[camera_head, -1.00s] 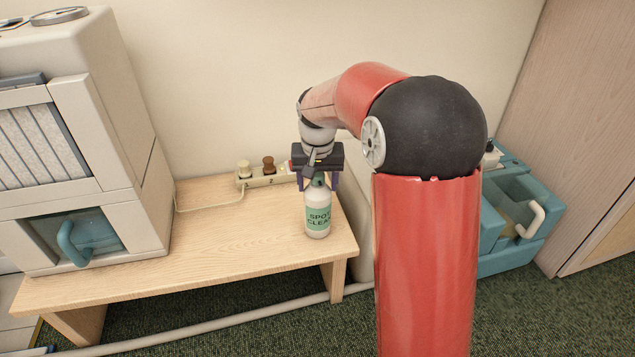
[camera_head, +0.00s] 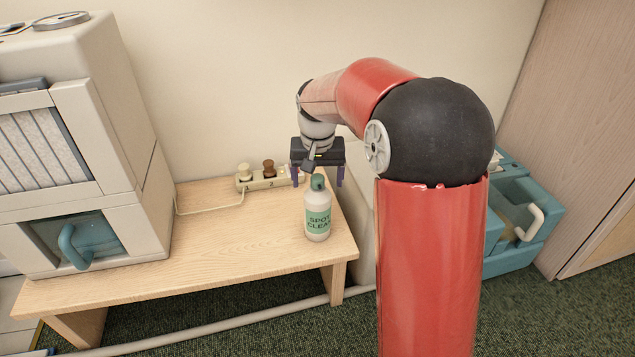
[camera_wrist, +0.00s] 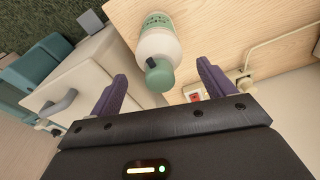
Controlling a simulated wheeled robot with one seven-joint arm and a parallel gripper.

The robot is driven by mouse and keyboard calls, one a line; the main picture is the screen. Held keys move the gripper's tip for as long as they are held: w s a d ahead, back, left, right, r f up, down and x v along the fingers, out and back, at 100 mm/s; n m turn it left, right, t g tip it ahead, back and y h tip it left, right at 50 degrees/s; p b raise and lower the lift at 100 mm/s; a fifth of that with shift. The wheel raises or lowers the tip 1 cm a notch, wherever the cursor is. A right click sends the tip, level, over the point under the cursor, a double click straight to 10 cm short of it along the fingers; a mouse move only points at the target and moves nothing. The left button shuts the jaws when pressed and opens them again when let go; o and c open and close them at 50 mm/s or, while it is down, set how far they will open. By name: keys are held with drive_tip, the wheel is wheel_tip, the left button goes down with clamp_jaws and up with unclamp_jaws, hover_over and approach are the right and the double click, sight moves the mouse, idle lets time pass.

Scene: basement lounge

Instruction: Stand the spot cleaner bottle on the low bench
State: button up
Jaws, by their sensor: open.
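The spot cleaner bottle (camera_head: 317,212), white with a green label and green cap, stands upright on the low wooden bench (camera_head: 240,250), near its right end. My gripper (camera_head: 320,178) is open and empty, just behind and above the bottle, apart from it. In the wrist view the bottle (camera_wrist: 158,48) shows cap-first ahead of the gap between the purple fingers of my gripper (camera_wrist: 162,88). The bench top (camera_wrist: 225,30) lies behind it there.
A power strip (camera_head: 268,180) with plugs and a cord lies at the back of the bench. A large beige machine (camera_head: 105,150) stands at the bench's left. A teal machine (camera_head: 520,225) sits on the right. The bench's middle is clear.

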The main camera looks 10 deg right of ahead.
drive_tip(key=r, duration=0.3)
drive_tip(key=r+p, duration=0.1)
drive_tip(key=r, duration=0.2)
drive_tip(key=s+r, duration=0.1)
drive_tip(key=r, duration=0.2)
drive_tip(key=shift+a+r+p, duration=0.1)
drive_tip(key=shift+a+p, duration=0.05)
drive_tip(key=shift+p, duration=0.15)
drive_tip(key=s+r+n+t, duration=0.15)
drive_tip(key=s+r, duration=0.25)
drive_tip(key=s, duration=0.9)
drive_tip(key=s+f+n+t, duration=0.1)
drive_tip(key=s+f, duration=0.3)
drive_tip(key=s, duration=1)
drive_tip(key=shift+s+f+t, duration=0.15)
drive_tip(key=shift+f+t, duration=0.05)
drive_tip(key=shift+t, duration=0.65)
